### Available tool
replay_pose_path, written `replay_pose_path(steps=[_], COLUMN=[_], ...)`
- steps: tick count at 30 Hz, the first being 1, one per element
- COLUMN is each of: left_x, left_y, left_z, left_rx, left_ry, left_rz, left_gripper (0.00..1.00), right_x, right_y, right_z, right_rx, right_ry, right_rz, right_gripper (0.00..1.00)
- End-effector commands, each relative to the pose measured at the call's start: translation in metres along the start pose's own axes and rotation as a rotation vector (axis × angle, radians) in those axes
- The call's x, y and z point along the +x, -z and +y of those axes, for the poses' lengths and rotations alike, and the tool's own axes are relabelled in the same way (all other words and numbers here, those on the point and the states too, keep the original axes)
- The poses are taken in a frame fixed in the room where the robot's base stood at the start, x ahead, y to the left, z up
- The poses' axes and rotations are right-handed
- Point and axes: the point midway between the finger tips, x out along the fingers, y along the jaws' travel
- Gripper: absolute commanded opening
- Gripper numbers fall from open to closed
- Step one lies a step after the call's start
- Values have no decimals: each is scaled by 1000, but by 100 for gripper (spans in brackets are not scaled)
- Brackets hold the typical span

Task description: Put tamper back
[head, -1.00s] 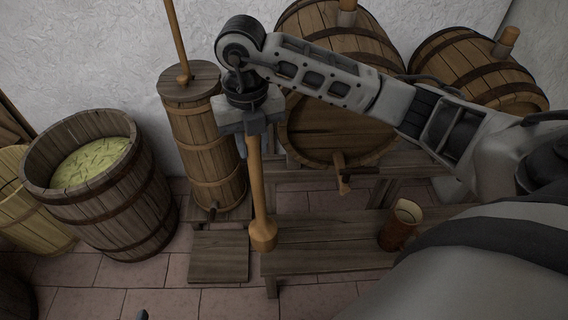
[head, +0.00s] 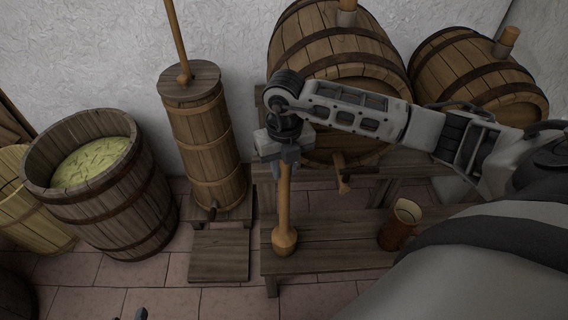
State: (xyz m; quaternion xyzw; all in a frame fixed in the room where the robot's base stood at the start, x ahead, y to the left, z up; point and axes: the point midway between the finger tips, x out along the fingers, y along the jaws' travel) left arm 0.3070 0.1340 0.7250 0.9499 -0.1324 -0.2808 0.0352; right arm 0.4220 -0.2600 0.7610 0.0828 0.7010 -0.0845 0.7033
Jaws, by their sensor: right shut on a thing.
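The tamper (head: 285,212) is a light wooden stick with a wide, rounded lower end. It is upright, with that end over the left part of the low wooden bench (head: 340,252); I cannot tell whether it touches the bench top. My right gripper (head: 284,162) is shut on the upper part of the tamper. My left gripper does not show clearly; only a small dark tip of something is at the bottom edge.
A brown jug (head: 398,226) stands on the bench, right of the tamper. An open tub (head: 120,195) with shredded green cabbage stands at the left. A tall churn (head: 207,140) stands behind a small wooden platform (head: 219,256). Two barrels (head: 335,50) lie on a rack behind.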

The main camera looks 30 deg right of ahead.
Motion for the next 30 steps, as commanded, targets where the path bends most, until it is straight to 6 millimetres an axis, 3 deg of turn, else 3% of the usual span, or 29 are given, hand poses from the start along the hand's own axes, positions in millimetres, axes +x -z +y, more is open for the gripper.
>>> replay_pose_path(steps=[9,10,12,23,30], left_x=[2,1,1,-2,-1], left_y=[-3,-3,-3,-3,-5], left_z=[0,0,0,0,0], left_rx=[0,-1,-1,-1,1], left_ry=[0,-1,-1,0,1], left_rz=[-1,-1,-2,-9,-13], left_gripper=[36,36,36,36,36], right_x=[2,2,2,-4,-46], right_y=[-1,0,0,0,-2], right_z=[1,1,1,1,1], right_rx=[-1,-1,-1,-1,-2], right_ry=[-4,-2,-2,-2,-4], right_rz=[-5,-1,-1,-2,-7], right_gripper=[0,31,47,47,47])
